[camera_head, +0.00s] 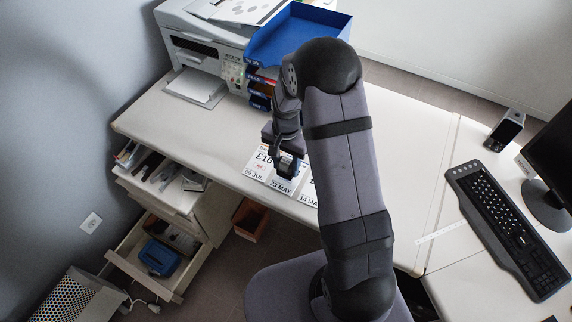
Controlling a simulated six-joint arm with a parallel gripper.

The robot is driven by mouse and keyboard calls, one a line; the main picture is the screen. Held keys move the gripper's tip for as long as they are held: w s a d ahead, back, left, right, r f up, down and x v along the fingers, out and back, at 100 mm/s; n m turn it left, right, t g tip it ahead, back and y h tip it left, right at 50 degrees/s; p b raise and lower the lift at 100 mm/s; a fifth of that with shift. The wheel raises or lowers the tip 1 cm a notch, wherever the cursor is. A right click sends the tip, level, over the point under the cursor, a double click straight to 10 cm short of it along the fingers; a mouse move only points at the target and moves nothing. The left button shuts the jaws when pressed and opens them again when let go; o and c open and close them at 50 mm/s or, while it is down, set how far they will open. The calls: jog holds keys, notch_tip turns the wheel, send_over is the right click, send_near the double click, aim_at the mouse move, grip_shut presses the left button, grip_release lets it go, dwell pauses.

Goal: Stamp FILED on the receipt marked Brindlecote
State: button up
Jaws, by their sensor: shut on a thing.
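Several white receipts lie side by side near the front edge of the desk, under my arm. The left receipt (256,172) shows "£16" and "09 JUL". The middle receipt (284,184) shows "23 MAY", and the right one (308,194) shows part of "14 MAY" beside my arm. The names on them are too small or covered to read, so I cannot tell which is Brindlecote. My gripper (287,160) points down over the middle receipt, shut on a small dark block that looks like a stamp. I cannot tell whether the block touches the paper.
A printer (205,45) and a blue tray stack (300,30) stand at the back. Two open drawers (165,255) hang out at the left. A keyboard (508,225), a monitor (556,150) and a small black device (504,132) are at the right.

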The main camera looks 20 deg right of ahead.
jog(key=shift+r+p, duration=1.4)
jog(key=shift+r, duration=0.55)
